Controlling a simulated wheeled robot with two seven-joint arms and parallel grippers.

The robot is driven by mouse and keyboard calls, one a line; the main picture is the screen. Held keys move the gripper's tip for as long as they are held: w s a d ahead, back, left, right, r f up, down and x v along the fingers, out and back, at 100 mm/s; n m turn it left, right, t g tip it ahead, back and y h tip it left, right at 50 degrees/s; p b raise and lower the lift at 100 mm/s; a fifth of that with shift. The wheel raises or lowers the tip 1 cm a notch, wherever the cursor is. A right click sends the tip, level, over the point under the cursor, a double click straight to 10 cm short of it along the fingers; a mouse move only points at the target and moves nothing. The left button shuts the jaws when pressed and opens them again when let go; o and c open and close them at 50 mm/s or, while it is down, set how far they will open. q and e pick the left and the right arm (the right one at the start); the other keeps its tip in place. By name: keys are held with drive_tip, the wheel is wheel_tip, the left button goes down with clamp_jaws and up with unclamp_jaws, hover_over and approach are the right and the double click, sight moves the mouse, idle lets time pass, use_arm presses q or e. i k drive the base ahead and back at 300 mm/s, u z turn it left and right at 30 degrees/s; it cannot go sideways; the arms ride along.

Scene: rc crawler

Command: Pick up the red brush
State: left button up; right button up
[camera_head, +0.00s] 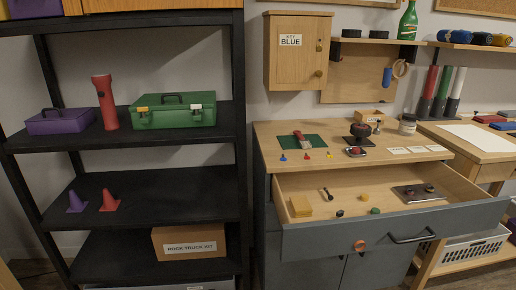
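No object is clearly recognisable as a red brush at this size. A small red and pale object (300,137) lies on a green mat (282,142) on top of the workbench; it is too small to tell what it is. A tall red tube-like object (428,88) stands at the right beside a green one (443,90) and a white and dark one (457,90). A red flashlight (105,103) stands upright on the left shelf. Neither of my grippers is in view.
The workbench drawer (345,230) is pulled open, with several small items inside. The black shelf (160,185) at left holds a green toolbox (172,117), a purple box (62,122), cones and a cardboard box (190,243). A wooden cabinet (298,68) hangs above the bench.

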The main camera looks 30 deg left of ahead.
sight(304, 144)
drive_tip(key=u, duration=0.35)
drive_tip(key=k, duration=0.75)
drive_tip(key=z, duration=0.55)
drive_tip(key=i, duration=1.8)
drive_tip(key=u, duration=1.05)
drive_tip(key=i, duration=0.3)
drive_tip(key=u, duration=0.4)
